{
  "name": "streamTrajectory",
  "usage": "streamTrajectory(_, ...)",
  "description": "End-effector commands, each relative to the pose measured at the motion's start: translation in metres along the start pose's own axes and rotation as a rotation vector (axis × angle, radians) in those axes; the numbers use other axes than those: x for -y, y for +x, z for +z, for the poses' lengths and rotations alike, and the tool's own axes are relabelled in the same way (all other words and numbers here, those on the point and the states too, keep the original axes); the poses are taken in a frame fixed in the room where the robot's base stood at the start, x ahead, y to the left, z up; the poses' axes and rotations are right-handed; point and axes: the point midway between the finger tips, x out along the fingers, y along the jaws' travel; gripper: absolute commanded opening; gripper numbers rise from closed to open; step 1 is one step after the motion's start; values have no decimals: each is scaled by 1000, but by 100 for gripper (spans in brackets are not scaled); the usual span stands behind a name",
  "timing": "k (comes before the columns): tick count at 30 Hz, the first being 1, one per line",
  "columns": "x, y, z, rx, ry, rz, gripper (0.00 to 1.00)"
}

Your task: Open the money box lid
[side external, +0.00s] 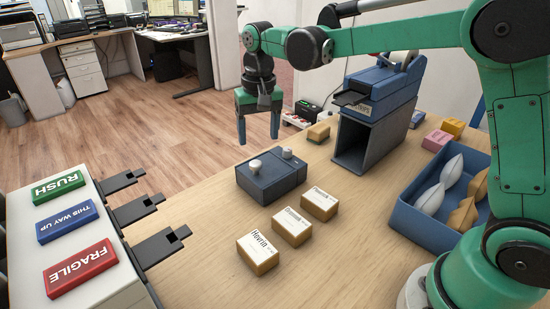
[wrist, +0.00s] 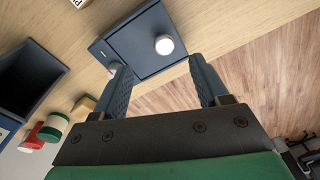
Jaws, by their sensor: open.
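The money box (side external: 285,182) is a low dark blue-grey box on the wooden counter. Its lid looks closed and bears a pale round knob (side external: 255,166); a second small light-coloured part (side external: 287,153) stands at its far edge. In the wrist view the box (wrist: 125,52) lies beyond the fingertips, with the knob (wrist: 164,45) near the top middle. My gripper (side external: 258,138) points down above the counter's far edge, behind the box in the side view.
Several small labelled parcels (side external: 291,227) lie in front of the box. A blue dispenser on a stand (side external: 378,105) is to its right, and a blue tray (side external: 409,217) holds pouches further right. RUSH, THIS WAY UP and FRAGILE blocks (side external: 59,187) lie at left. Counter around the box's left is clear.

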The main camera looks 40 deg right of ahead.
Motion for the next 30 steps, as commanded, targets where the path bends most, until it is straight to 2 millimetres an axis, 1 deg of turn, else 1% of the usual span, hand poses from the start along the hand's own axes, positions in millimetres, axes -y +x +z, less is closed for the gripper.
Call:
streamTrajectory(2,4,8,-6,28,21,13,68)
streamTrajectory(6,6,16,-9,50,38,24,68)
streamTrajectory(8,6,22,-9,52,40,25,68)
streamTrajectory(15,5,54,-7,51,39,25,68)
streamTrajectory(18,5,64,-7,50,39,25,68)
streamTrajectory(22,5,70,-6,50,39,24,68)
streamTrajectory(28,5,70,-6,50,38,24,68)
streamTrajectory(29,5,70,-6,50,38,24,62)
streamTrajectory(30,5,70,-6,50,38,24,50)
